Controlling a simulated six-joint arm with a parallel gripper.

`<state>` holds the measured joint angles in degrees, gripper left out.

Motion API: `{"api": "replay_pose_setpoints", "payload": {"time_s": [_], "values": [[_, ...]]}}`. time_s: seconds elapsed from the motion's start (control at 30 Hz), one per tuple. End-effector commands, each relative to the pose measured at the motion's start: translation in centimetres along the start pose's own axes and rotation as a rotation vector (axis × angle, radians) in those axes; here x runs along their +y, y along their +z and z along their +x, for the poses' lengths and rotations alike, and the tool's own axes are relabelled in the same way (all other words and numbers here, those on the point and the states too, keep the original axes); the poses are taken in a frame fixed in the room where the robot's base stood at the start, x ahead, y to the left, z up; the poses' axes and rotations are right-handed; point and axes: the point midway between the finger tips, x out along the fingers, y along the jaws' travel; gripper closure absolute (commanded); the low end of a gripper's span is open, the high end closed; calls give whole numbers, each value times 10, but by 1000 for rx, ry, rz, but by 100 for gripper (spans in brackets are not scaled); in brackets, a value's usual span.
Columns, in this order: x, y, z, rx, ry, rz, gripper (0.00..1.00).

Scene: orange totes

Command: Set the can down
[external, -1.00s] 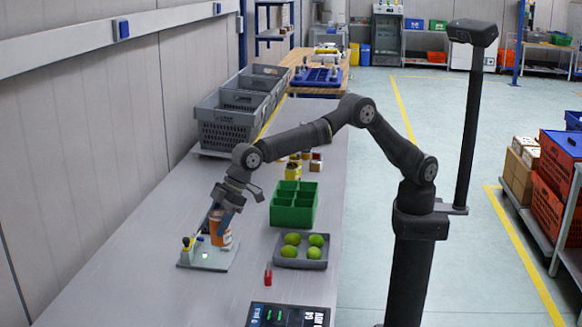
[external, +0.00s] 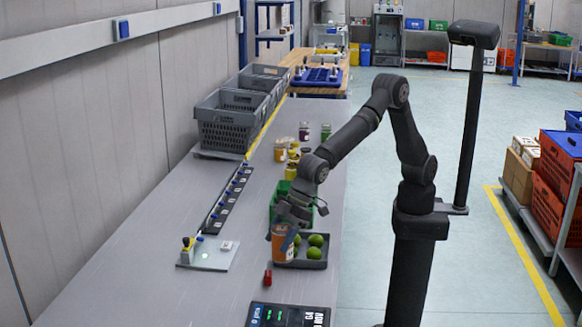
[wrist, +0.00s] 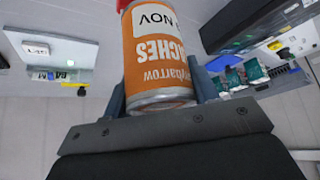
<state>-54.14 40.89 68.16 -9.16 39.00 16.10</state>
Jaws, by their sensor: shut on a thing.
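The can (external: 281,243) has an orange label and a metal rim. My gripper (external: 291,232) is shut on it and holds it at the left side of the grey tray with green fruit. In the wrist view the can (wrist: 160,55) stands between my fingers, its label lettering upside down in the picture. I cannot tell from the external view whether the can's bottom touches anything. The pale plate with a green light (external: 208,254) lies to the left on the bench, with a small white labelled block on it.
The grey tray (external: 318,262) holds several green fruits. A green divided bin (external: 277,205) stands behind it, partly hidden by my gripper. A small red object (external: 267,279) and a dark display (external: 288,316) lie in front. A dark strip (external: 228,200) runs along the bench. Bare bench lies left of the plate.

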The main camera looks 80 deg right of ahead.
Motion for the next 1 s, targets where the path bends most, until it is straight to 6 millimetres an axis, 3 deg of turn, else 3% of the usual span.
{"api": "replay_pose_setpoints", "payload": {"time_s": [0.2,0.4,0.57,0.83,1.0], "values": [[-50,4,35,-1,-2,-3,79],[-78,5,54,1,-1,-1,79],[-82,7,60,0,0,0,79],[-82,26,89,0,1,0,79],[-82,27,91,2,0,1,79]]}}
